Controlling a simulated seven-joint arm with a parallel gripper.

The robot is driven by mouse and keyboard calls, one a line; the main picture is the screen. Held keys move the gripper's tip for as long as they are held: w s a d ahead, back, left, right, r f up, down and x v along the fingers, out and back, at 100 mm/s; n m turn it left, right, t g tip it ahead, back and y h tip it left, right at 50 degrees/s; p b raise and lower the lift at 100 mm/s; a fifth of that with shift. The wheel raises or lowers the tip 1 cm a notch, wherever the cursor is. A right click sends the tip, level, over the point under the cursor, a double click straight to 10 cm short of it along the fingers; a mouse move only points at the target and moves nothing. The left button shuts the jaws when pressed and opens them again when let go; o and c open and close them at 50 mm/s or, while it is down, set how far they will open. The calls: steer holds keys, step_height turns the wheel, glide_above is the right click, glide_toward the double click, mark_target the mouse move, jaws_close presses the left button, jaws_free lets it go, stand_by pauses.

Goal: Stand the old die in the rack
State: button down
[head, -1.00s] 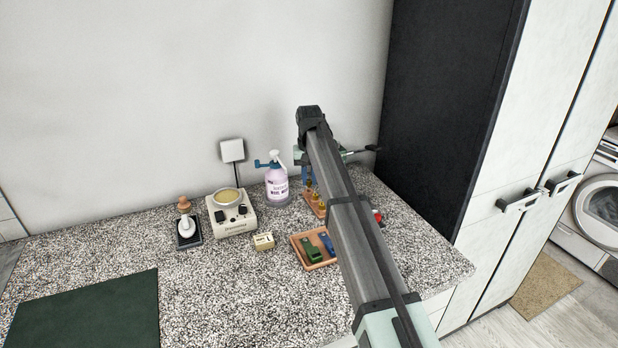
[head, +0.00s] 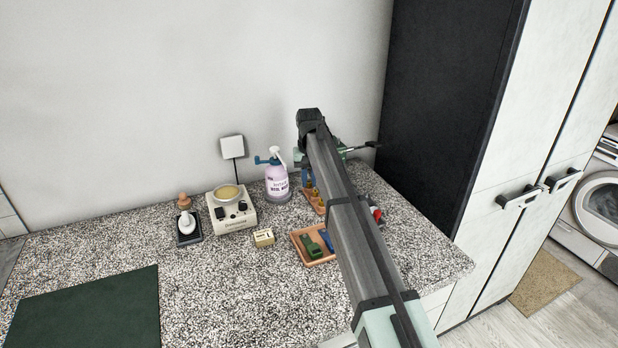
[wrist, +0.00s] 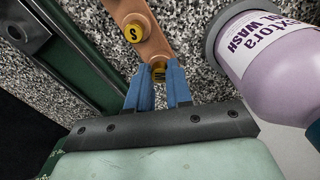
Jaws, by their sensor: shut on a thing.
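My gripper (wrist: 158,85) has blue fingers and is shut on a small yellow-topped die (wrist: 159,71) in the wrist view. The die's letter is partly hidden by the fingers. It is at the near end of the orange-brown rack (wrist: 153,44); I cannot tell if it is seated there or just above. In the head view the rack (head: 320,208) with brass-coloured dies is partly behind my arm. Which die is the old one is not clear.
A lilac spray bottle (head: 277,183) stands close to the rack. A tray (head: 322,262) with green and blue pieces lies nearer. A hot-pot device (head: 232,212), a small cream box (head: 263,238) and a dark green mat (head: 85,310) are left. A dark green metal part (wrist: 82,62) borders the rack.

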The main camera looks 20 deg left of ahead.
mark_target(309, 182)
steer(key=shift+f, duration=0.15)
steer(key=c, duration=0.9)
jaws_free()
steer(key=shift+c, duration=0.2)
step_height(309, 182, up, 14)
steer(key=shift+f, duration=0.1)
